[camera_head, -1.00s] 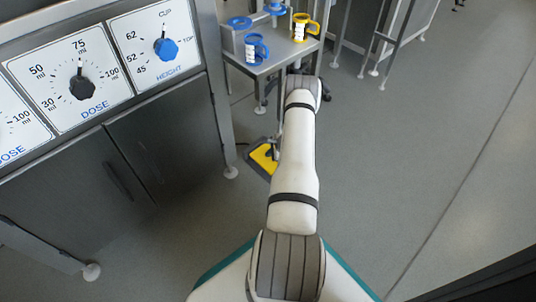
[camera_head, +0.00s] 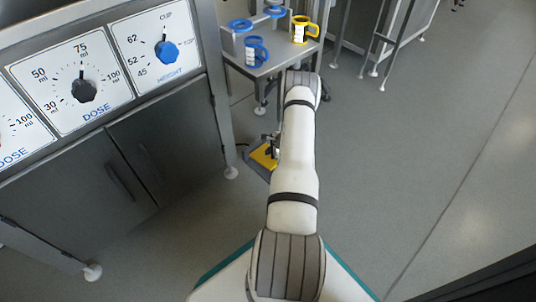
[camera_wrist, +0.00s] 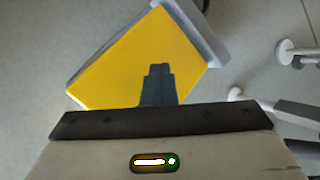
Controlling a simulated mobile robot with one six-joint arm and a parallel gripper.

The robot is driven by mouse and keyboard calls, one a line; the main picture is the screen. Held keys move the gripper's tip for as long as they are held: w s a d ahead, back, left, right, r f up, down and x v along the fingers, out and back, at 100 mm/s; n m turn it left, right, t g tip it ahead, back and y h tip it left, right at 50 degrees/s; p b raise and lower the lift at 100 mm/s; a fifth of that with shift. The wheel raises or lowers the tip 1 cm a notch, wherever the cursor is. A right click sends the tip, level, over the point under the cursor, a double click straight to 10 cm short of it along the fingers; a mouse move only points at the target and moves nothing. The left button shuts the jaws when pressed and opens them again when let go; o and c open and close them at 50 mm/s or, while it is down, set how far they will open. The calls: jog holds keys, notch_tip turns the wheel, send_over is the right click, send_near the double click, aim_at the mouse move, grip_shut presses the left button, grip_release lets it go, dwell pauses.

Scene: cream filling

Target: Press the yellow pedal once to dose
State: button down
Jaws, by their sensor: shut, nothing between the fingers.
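The yellow pedal (camera_head: 259,157) sits in a grey housing on the floor, beside the foot of the steel cabinet, partly hidden by my arm. In the wrist view the yellow plate (camera_wrist: 115,78) fills the upper left middle, with its grey frame along the edges. My gripper (camera_wrist: 158,70) is shut and empty, its fingertips in line with the yellow plate. It also shows in the head view (camera_head: 273,152), over the pedal's right part. I cannot tell whether the tips touch the plate.
The steel cabinet with dose and height dials (camera_head: 84,90) stands to the left. A small steel table (camera_head: 283,58) behind the pedal carries a blue mug (camera_head: 256,51) and a yellow mug (camera_head: 303,31). The floor (camera_head: 400,180) to the right is clear.

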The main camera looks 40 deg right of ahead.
jog(key=shift+w+a+r, duration=0.1)
jog(key=shift+w+r, duration=0.15)
jog(key=shift+r, duration=0.4)
jog(key=shift+r, duration=0.1)
jog(key=shift+w+r+p, duration=0.2)
jog(key=shift+r+p, duration=0.25)
jog(key=shift+r, duration=0.35)
jog(key=shift+w+r+p, duration=0.2)
jog(key=shift+r+p, duration=0.2)
jog(key=shift+r, duration=0.4)
jog(key=shift+w+r+p, duration=0.2)
jog(key=shift+r+p, duration=0.25)
jog(key=shift+r, duration=0.35)
jog(key=shift+s, duration=0.1)
